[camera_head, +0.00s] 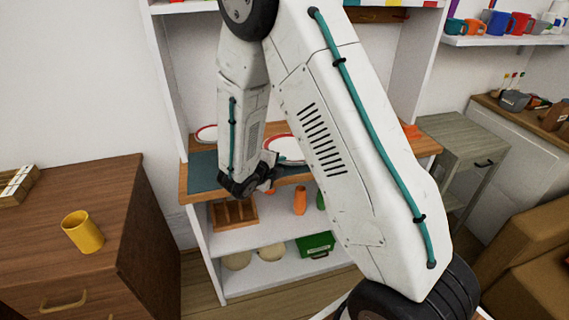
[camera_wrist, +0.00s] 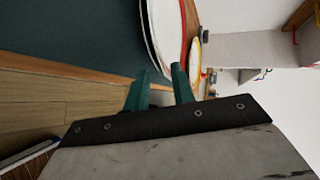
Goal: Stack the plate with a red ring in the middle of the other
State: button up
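A white plate with a red ring (camera_head: 284,149) lies on the wooden shelf top, partly hidden behind my arm. A second pale plate with a reddish rim (camera_head: 205,134) lies further left, also partly covered by my arm. My gripper (camera_head: 268,179) is at the shelf's front edge, just in front of the nearer plate. In the wrist view my gripper's two teal fingers (camera_wrist: 160,72) are apart. The edge of a white plate with a reddish line (camera_wrist: 165,40) reaches down to the gap between their tips. I cannot tell whether they touch it.
A dark teal mat (camera_head: 204,172) covers the left of the wooden top. Lower shelves hold a wooden divided box (camera_head: 234,213), an orange object (camera_head: 300,200) and a green box (camera_head: 316,244). A yellow mug (camera_head: 82,232) stands on the brown cabinet (camera_head: 125,200) at left.

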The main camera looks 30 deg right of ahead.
jog(key=v, duration=0.7)
jog(key=s+d+r+m+g+y, duration=0.1)
jog(key=s+d+r+m+g, duration=0.15)
jog(key=s+r+m, duration=0.7)
jog(key=s+d+r+m+g+y, duration=0.2)
jog(key=s+r+m+g, duration=0.3)
jog(key=m, duration=0.8)
jog(key=s+a+r+m+t+y, duration=0.1)
jog(key=s+a+r+m+y, duration=0.2)
jog(key=s+m, duration=0.4)
jog(key=s+a+r+m+t+y, duration=0.1)
jog(key=s+a+r+m+y, duration=0.2)
jog(key=s+a+m+y, duration=0.2)
jog(key=s+a+m, duration=0.1)
jog(key=s+m, duration=0.2)
jog(key=m, duration=0.4)
jog(key=shift+s+r+t+y, duration=0.2)
jog(key=shift+s+t+y, duration=0.1)
jog(key=shift+t, duration=0.05)
jog(key=shift+o, duration=0.5)
jog(key=shift+a, duration=0.15)
jog(key=shift+a, duration=0.1)
